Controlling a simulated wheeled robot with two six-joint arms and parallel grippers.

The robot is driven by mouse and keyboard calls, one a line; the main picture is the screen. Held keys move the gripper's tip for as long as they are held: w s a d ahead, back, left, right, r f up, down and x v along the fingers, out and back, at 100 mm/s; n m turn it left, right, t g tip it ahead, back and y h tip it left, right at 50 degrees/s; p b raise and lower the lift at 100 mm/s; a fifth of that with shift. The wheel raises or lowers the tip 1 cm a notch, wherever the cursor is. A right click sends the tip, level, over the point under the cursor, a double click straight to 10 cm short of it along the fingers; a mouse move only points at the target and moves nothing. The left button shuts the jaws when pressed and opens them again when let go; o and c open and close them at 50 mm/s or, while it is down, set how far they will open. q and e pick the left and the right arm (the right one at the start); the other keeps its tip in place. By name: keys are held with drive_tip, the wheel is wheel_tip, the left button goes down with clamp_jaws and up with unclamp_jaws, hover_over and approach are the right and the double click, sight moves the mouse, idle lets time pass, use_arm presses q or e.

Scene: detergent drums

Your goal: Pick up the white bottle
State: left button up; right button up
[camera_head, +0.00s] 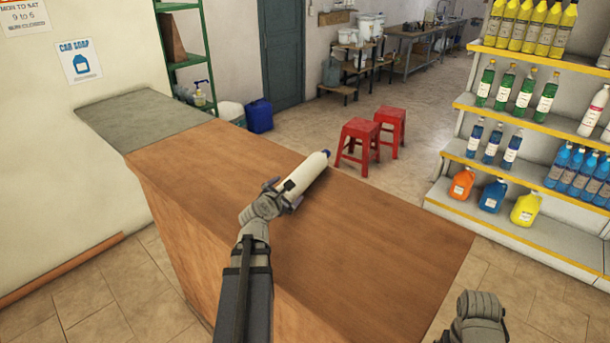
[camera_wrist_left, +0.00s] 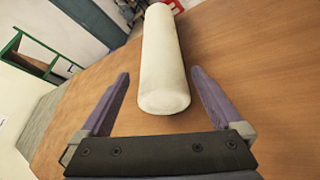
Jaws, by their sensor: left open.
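The white bottle (camera_head: 308,172) lies on its side on the brown counter (camera_head: 215,160), its dark blue cap pointing away from me. My left gripper (camera_head: 288,190) is open at the bottle's near end. In the left wrist view the rounded base end of the white bottle (camera_wrist_left: 163,60) reaches in between the two spread fingers of the left gripper (camera_wrist_left: 160,76). A gap shows on both sides, so the fingers look apart from it.
The counter is otherwise bare, with a grey section (camera_head: 140,118) at the far left. Beyond it stand red stools (camera_head: 358,142), a blue container (camera_head: 259,116) and green shelving (camera_head: 185,60). A shelf unit (camera_head: 555,235) with several coloured bottles stands at the right, apart from the counter.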

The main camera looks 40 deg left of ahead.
sight(307, 173)
use_arm(q)
drive_tip(key=x, duration=0.2)
drive_tip(key=shift+w+f+b, duration=0.2)
drive_tip(key=shift+w+b, duration=0.1)
drive_tip(key=shift+b+x, duration=1)
drive_tip(key=shift+x, duration=1.55)
drive_tip(key=shift+s, duration=0.1)
clamp_jaws()
